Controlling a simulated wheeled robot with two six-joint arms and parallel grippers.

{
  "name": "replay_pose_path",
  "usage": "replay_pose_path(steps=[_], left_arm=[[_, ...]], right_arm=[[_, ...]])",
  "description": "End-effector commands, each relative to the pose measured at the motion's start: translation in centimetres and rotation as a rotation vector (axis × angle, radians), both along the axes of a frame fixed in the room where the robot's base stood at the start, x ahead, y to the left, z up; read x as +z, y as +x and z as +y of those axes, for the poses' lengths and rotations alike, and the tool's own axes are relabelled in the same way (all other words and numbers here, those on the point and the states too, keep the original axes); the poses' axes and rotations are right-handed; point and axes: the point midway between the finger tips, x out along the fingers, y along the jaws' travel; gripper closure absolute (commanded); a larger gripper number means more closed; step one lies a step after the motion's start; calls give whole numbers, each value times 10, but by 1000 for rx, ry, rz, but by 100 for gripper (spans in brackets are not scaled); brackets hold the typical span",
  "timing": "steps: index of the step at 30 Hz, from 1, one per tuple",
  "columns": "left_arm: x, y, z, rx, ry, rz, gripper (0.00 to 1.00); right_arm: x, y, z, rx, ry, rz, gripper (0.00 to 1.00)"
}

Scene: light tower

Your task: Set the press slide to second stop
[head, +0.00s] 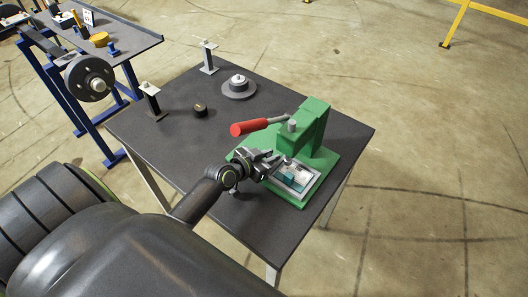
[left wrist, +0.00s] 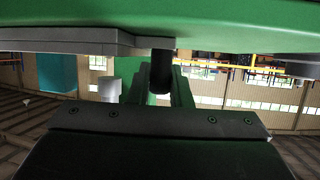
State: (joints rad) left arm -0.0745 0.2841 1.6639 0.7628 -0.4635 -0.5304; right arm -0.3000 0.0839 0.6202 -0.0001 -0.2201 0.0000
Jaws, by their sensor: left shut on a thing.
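The green press (head: 308,128) stands on the dark table, with its red-handled lever (head: 250,127) pointing left. The press slide (head: 304,172), a grey-framed plate with a light and teal inset, lies on the green base (head: 270,203) in front of the press column. My left gripper (head: 277,162) is shut at the slide's back left edge, by a small grey knob. The exact grip is hidden by the fingers. In the left wrist view, the slide's grey edge (left wrist: 85,42) and green press parts fill the near view. Stop marks cannot be made out. My right gripper is not in view.
The table (head: 180,150) also holds a grey round flange (head: 239,88), a small dark knob (head: 200,109) and two posts (head: 208,57) (head: 152,100). A blue-framed bench (head: 128,42) with small parts stands at back left.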

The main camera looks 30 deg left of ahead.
Motion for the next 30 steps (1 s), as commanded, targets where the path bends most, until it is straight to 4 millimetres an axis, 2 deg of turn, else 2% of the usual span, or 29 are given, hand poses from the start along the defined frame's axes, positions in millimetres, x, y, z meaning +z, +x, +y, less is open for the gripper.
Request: replay_pose_path(steps=[7,8,12,23,30], left_arm=[[-2,-1,-3,-3,-8,6,100],[-2,-1,-3,-3,-8,6,78],[-2,-1,-3,-3,-8,5,61],[0,-4,-1,-2,-3,3,61],[12,-33,6,-2,-1,3,61]], right_arm=[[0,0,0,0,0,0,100],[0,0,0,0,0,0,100],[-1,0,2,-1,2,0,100],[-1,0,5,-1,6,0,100],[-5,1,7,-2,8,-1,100]])
